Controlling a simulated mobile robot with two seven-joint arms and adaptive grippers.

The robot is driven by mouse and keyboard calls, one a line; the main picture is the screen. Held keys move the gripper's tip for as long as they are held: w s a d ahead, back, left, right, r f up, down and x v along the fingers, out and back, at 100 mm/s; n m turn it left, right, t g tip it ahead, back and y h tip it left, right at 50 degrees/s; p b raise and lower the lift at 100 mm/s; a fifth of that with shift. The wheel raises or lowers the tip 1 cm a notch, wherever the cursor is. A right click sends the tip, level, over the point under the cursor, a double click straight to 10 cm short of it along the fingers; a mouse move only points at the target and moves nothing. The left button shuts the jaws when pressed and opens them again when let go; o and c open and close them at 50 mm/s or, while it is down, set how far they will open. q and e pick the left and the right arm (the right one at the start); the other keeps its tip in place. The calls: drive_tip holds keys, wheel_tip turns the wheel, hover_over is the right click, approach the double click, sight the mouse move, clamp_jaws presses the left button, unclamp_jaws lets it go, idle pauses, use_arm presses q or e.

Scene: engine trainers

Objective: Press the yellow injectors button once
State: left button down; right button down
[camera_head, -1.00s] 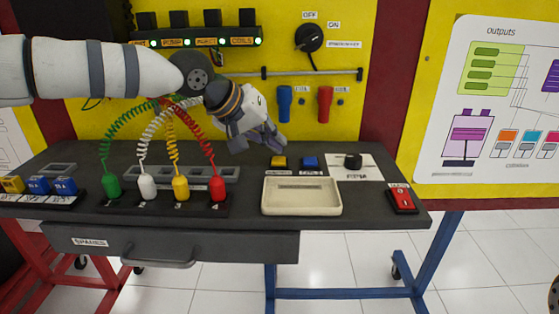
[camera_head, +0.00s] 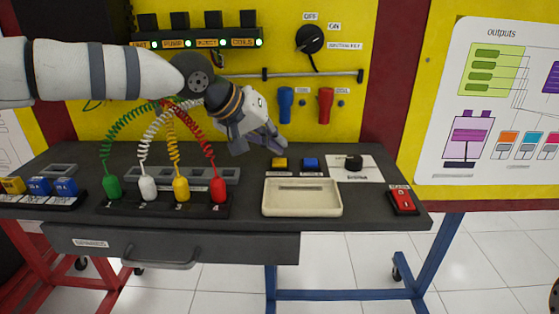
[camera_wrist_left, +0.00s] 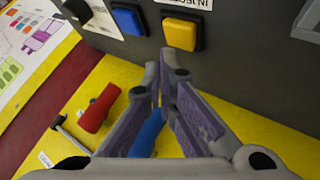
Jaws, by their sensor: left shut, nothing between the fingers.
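The yellow injectors button (camera_head: 279,163) sits in a black square frame on the dark bench top, left of the blue button (camera_head: 311,163). In the left wrist view the yellow button (camera_wrist_left: 181,34) is beyond the fingertips, with the blue button (camera_wrist_left: 128,19) beside it and a partly cut-off "INJE" label. My left gripper (camera_head: 272,146) is above and slightly behind the yellow button, with its fingers pointing down and right. In the left wrist view its fingertips (camera_wrist_left: 162,68) are together, with nothing between them and a visible gap to the button. My right gripper is not in view.
A pale tray (camera_head: 302,209) lies in front of the buttons. A black knob (camera_head: 353,162) and a red switch (camera_head: 403,200) are to the right. Coiled cables with coloured plugs stand left. Blue (camera_head: 285,104) and red (camera_head: 325,105) handles hang behind on the yellow panel.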

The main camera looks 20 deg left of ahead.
sight(276, 160)
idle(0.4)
use_arm(q)
drive_tip(key=shift+f, duration=0.45)
drive_tip(key=shift+f, duration=0.5)
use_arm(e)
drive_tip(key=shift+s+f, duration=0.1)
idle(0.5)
use_arm(q)
drive_tip(key=shift+r, duration=0.9)
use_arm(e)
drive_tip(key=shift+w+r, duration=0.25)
use_arm(q)
drive_tip(key=shift+r+p, duration=0.6)
drive_tip(key=shift+r, duration=1.95)
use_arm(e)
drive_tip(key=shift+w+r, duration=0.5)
use_arm(q)
drive_tip(key=shift+f, duration=0.1)
